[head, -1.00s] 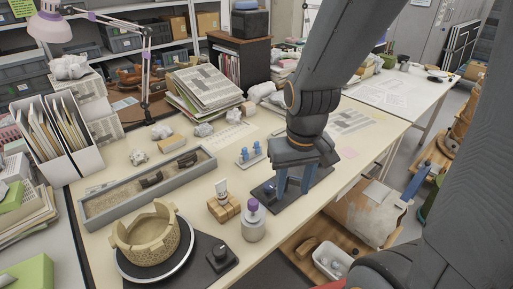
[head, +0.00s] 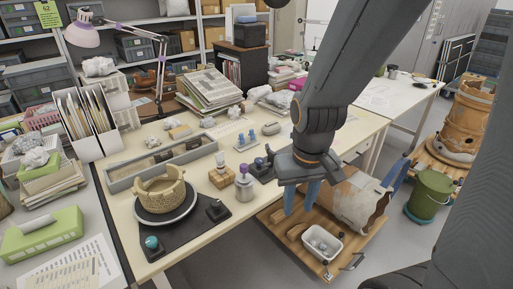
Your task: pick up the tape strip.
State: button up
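My gripper (head: 301,197) hangs at the table's right front edge, its two blue fingers pointing down with a gap between them. Nothing shows between the fingers. A dark device on a dark base (head: 262,168), perhaps a tape dispenser, stands on the table just left of my gripper and is partly covered by it. I cannot make out a tape strip; it is too small to tell or hidden.
A tan partly rebuilt pot (head: 160,188) sits on a round turntable (head: 165,218) at front left. A purple-capped bottle (head: 244,187) and a wooden block (head: 222,178) stand nearby. A long grey tray (head: 125,182) lies behind. A wooden dolly (head: 325,268) is on the floor below.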

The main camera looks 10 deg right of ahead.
aim_at(251, 131)
jog(key=k, duration=0.25)
jog(key=u, duration=1)
jog(key=i, duration=0.65)
jog(key=z, duration=1.2)
jog(key=i, duration=0.5)
